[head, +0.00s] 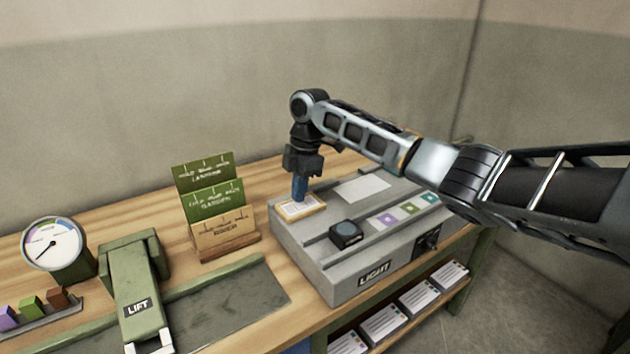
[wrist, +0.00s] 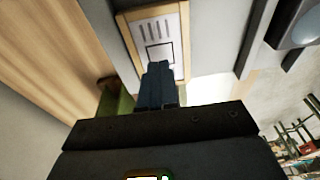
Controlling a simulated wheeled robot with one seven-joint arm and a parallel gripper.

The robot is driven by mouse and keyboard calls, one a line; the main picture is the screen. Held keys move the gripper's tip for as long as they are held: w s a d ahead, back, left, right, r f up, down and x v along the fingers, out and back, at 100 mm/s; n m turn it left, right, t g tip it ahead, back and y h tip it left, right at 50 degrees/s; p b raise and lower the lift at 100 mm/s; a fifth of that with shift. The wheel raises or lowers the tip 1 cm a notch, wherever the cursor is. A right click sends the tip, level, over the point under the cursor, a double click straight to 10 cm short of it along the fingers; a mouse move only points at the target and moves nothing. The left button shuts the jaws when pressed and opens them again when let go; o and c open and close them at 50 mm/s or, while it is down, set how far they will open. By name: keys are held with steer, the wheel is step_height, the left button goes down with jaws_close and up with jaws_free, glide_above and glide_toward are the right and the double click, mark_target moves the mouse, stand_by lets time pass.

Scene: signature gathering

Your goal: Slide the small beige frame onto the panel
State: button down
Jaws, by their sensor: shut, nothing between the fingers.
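The small beige frame (head: 319,208) lies on the far left corner of the grey console, with a white face marked with dark lines inside it. In the wrist view the frame (wrist: 185,40) is at the top, partly covered by the fingers. My gripper (head: 299,198) points down with its blue fingers shut and empty, tips over the frame; it shows in the wrist view (wrist: 158,70) too. I cannot tell whether the tips touch it. A blank pale panel (head: 362,188) lies on the console right of the frame, apart from it; it shows at right in the wrist view (wrist: 210,88).
The grey console (head: 340,285), labelled LIGHT, has rails, a dark lens block (head: 346,234) and coloured tiles (head: 410,208). Left of it are a card stand (head: 228,247), a green LIFT device (head: 135,285) and a dial (head: 54,244). Bare wood lies behind the console.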

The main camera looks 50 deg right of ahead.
steer(key=shift+f, duration=0.25)
steer(key=shift+a+f, duration=0.1)
steer(key=shift+f, duration=0.5)
